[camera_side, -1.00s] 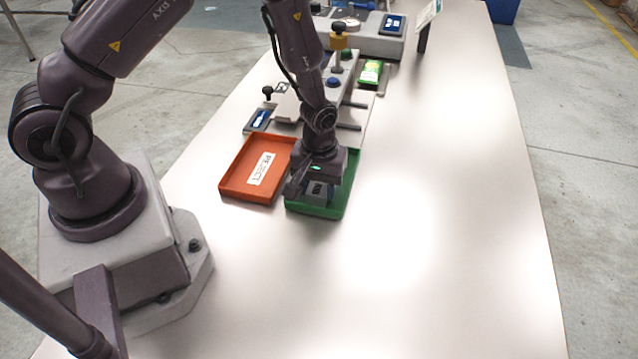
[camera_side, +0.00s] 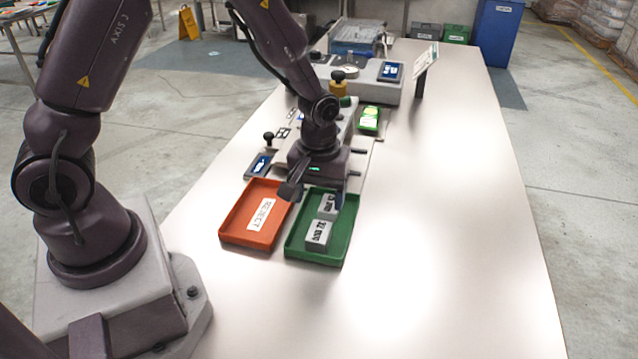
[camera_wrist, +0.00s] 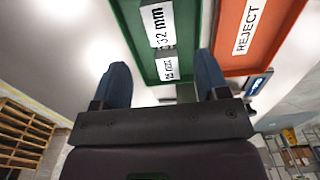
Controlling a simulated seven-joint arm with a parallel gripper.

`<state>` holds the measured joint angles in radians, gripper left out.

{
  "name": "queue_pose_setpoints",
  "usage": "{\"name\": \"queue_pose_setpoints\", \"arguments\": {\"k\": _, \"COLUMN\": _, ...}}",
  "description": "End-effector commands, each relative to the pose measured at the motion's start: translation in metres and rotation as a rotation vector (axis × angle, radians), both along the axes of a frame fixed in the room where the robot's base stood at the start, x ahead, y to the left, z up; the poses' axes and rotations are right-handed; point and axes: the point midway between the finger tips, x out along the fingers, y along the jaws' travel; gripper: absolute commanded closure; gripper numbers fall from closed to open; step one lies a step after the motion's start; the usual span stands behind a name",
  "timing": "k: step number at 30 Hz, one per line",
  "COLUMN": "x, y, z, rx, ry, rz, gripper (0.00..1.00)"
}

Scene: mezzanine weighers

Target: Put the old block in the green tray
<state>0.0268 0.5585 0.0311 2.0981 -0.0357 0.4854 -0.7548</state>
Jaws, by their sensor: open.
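The green tray (camera_side: 345,240) stands on the table and also shows in the wrist view (camera_wrist: 128,30). Two grey blocks with white labels lie inside it. The front block (camera_side: 318,236) reads 32 mm, clear in the wrist view (camera_wrist: 158,24). The rear block (camera_side: 328,206) is partly behind my gripper in the side view; its label in the wrist view (camera_wrist: 167,67) is too small to read surely. I cannot tell which is the old block. My gripper (camera_side: 316,192) is open and empty, above the tray's far end, its fingers (camera_wrist: 163,75) apart.
An orange tray (camera_side: 235,225) marked REJECT stands just left of the green tray. The table's right side (camera_side: 450,220) is clear.

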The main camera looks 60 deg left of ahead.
Motion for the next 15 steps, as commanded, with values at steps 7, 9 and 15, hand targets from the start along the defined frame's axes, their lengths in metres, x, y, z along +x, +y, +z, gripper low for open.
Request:
{"name": "queue_pose_setpoints", "arguments": {"k": 7, "x": 0.0, "y": 0.0, "z": 0.028, "rx": -0.001, "ry": -0.009, "rz": -0.01, "gripper": 0.32}}
{"name": "queue_pose_setpoints", "arguments": {"k": 9, "x": -0.001, "y": -0.001, "z": 0.042, "rx": -0.002, "ry": -0.028, "rz": -0.033, "gripper": 0.32}}
{"name": "queue_pose_setpoints", "arguments": {"k": 15, "x": -0.021, "y": -0.001, "z": 0.118, "rx": 0.004, "ry": -0.148, "rz": -0.21, "gripper": 0.32}}
